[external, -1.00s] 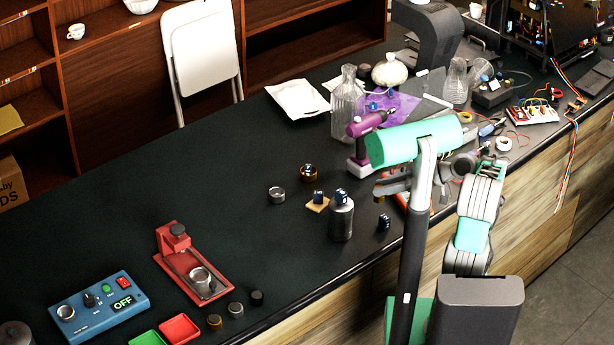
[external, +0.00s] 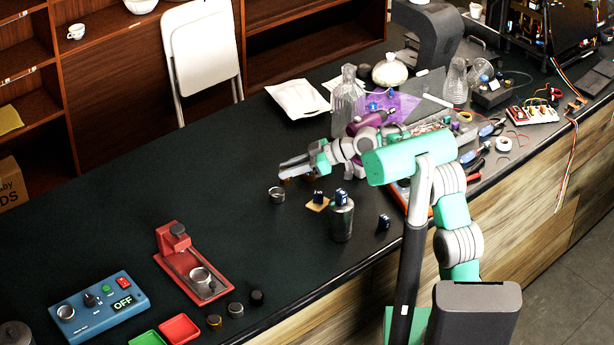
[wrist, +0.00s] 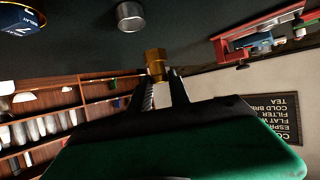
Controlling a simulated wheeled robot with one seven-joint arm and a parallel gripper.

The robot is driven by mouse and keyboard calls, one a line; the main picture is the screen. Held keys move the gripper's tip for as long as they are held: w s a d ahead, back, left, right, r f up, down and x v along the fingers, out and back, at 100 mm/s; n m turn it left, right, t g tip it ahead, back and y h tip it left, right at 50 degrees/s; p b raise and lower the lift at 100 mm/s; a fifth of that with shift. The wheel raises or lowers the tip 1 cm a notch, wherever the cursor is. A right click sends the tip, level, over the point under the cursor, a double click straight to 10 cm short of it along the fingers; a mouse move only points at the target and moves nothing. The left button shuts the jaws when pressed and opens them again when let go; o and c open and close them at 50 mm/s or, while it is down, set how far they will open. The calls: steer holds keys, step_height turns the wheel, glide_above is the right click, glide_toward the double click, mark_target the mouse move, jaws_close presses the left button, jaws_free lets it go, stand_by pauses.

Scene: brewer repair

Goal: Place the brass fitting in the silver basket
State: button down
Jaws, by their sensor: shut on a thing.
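My gripper (external: 285,170) reaches left over the dark counter in the external view. In the wrist view its two fingers (wrist: 161,76) are shut on the brass fitting (wrist: 155,58), which sticks out past the fingertips. In the external view the fitting is too small to make out clearly. A small round silver basket (external: 276,195) stands on the counter just below and left of the gripper in the picture. It also shows in the wrist view (wrist: 130,16), apart from the fitting. A second silver cup (external: 202,277) sits in the red stand.
The red stand (external: 175,243) and blue control box (external: 102,304) are at lower left. The counter's left middle is clear.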

mark_target(281, 184)
steer(key=w+a+f, duration=0.2)
steer(key=f, duration=0.1)
steer(key=a+f, duration=0.1)
steer(key=f, duration=0.1)
steer(key=shift+w+f+p, duration=0.15)
steer(key=shift+w+p, duration=0.2)
steer(key=shift+w, duration=0.05)
step_height(281, 184, down, 3)
steer(key=shift+r+p, duration=0.15)
steer(key=shift+p, duration=0.2)
steer(key=shift+d+f+b, duration=0.1)
steer(key=shift+f+b, duration=0.2)
steer(key=shift+f, duration=0.05)
steer(key=c, duration=1.2)
jaws_free()
steer(key=shift+r, duration=0.1)
steer(key=shift+r+p, duration=0.2)
steer(key=shift+p, duration=0.1)
steer(key=b+v, duration=0.1)
steer(key=v, duration=1.1)
steer(key=shift+b, duration=0.3)
steer(key=shift+f, duration=0.1)
